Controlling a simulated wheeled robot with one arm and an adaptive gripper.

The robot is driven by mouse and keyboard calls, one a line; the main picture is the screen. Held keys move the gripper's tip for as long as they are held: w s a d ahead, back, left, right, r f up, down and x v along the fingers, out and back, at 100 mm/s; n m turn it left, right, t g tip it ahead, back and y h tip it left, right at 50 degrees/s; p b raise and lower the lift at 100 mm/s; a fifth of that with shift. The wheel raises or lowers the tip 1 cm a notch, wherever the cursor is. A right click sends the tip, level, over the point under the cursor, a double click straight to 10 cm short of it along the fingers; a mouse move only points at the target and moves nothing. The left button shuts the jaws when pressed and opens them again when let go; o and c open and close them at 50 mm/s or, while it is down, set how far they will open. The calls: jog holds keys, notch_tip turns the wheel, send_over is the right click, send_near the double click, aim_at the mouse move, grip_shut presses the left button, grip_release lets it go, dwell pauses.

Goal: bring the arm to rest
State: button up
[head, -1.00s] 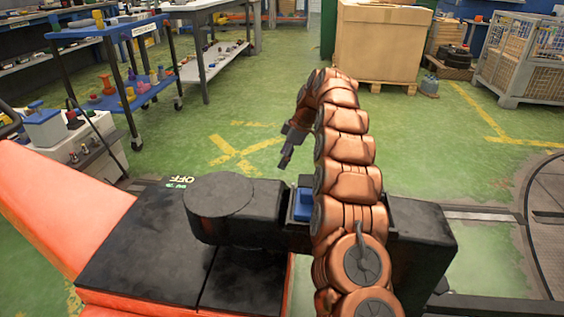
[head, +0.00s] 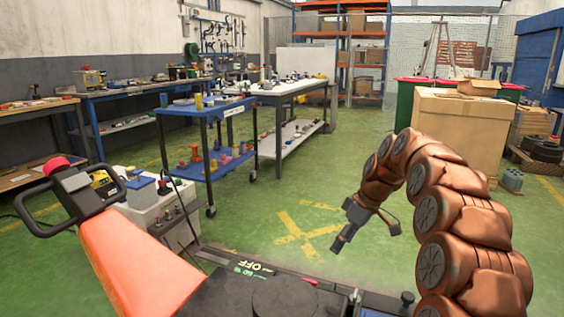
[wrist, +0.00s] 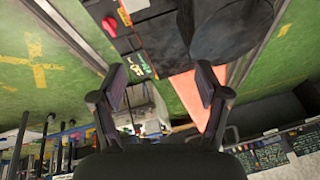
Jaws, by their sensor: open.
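My gripper (head: 340,243) hangs at the end of my copper-coloured arm, at the lower right of the head view. It points down and to the left, above the green floor and the dark top of the machine. In the wrist view my gripper (wrist: 160,88) shows two black fingers spread wide apart with nothing between them. The wrist view looks upside down past the fingers at the black machine top (wrist: 150,30) and the orange part (wrist: 200,100).
A grey cabinet (head: 165,215) and a blue trolley (head: 205,178) stand behind. A cardboard box (head: 455,128) stands behind my arm. Green floor (head: 300,200) lies open in the middle.

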jog(key=s+a+r+m+g+h+p, duration=0.1)
jog(key=s+a+r+m+h+p, duration=0.2)
jog(key=s+r+p, duration=1.4)
jog(key=s+d+r+m+p, duration=0.1)
jog(key=s+r+m+p, duration=0.1)
jog(key=s, duration=0.7)
jog(key=s+d+r+m+g+h+p, duration=0.1)
jog(key=s+d+r+m+p, duration=0.1)
jog(key=s+p, duration=0.4)
jog(key=s+d+r+m+p, duration=0.1)
jog(key=s+r+m+p, duration=0.2)
jog(key=s, duration=1)
jog(key=shift+d+r+m+p, duration=0.4)
jog(key=shift+r+p, duration=0.2)
jog(key=shift+r, duration=0.35)
jog(key=shift+c, duration=0.4)
